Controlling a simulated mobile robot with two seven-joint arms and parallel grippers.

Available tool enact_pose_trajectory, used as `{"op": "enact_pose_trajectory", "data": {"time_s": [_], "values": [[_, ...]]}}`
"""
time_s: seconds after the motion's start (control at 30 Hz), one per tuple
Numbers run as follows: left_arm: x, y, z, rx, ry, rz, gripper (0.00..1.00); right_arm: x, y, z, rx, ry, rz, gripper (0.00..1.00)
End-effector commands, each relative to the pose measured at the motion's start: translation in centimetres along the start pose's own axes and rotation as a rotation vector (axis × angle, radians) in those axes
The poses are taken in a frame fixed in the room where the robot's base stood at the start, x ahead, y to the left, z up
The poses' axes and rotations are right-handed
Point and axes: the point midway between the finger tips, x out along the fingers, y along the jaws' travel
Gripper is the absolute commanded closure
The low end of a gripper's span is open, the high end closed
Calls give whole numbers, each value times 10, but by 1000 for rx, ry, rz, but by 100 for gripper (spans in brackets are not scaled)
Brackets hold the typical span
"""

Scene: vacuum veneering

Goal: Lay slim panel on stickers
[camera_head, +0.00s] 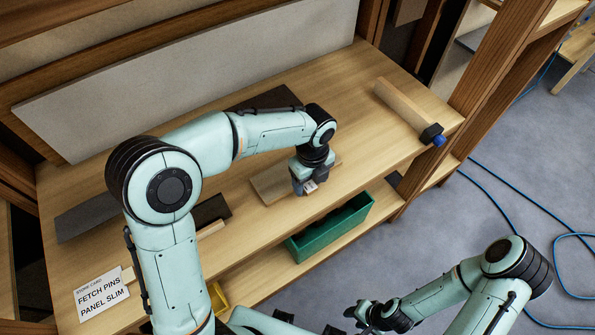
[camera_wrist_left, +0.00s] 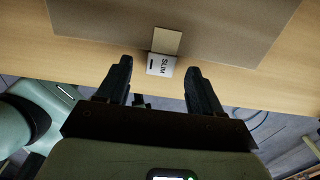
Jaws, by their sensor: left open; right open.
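A thin brown panel (camera_head: 268,184) lies on the wooden shelf, partly hidden by my left arm. In the left wrist view the panel (camera_wrist_left: 110,22) fills the top, with a pale strip (camera_wrist_left: 166,40) and a white tag reading SLIM (camera_wrist_left: 160,66) at its near edge. My left gripper (camera_head: 308,188) is over the panel's right end. In the wrist view its open fingers (camera_wrist_left: 158,72) stand apart on either side of the tag, with nothing gripped. My right gripper (camera_head: 362,312) is open and empty, low over the floor side. I cannot identify the stickers with certainty.
A green bin (camera_head: 330,228) stands below the shelf's front edge. Dark panels (camera_head: 88,218) lie at left and behind my arm. A pale bar (camera_head: 402,105) with a blue-tipped end lies at right. A store card (camera_head: 103,294) is at front left. Blue hose (camera_head: 570,237) crosses the floor.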

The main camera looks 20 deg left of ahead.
Motion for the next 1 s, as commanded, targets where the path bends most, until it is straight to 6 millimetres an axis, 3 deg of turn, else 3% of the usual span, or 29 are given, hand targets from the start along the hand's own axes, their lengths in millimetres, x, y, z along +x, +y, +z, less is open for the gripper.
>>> {"op": "enact_pose_trajectory", "data": {"time_s": [0.1, 0.37, 0.6, 0.87, 1.0], "values": [[14, 0, 0, 2, 0, 2, 34, 2, 1, 1, 1, -2, 1, 57], [17, 0, 0, 1, -1, -1, 34, 2, 1, 1, 1, -2, 1, 57], [17, 0, 0, 1, -1, -1, 100, 2, 1, 1, 1, -2, 1, 57], [15, -1, 0, 1, -1, -2, 100, 2, 1, 1, 0, -1, 1, 57], [2, -2, 1, 0, -2, -6, 100, -1, 0, 0, 0, 1, 0, 57]]}}
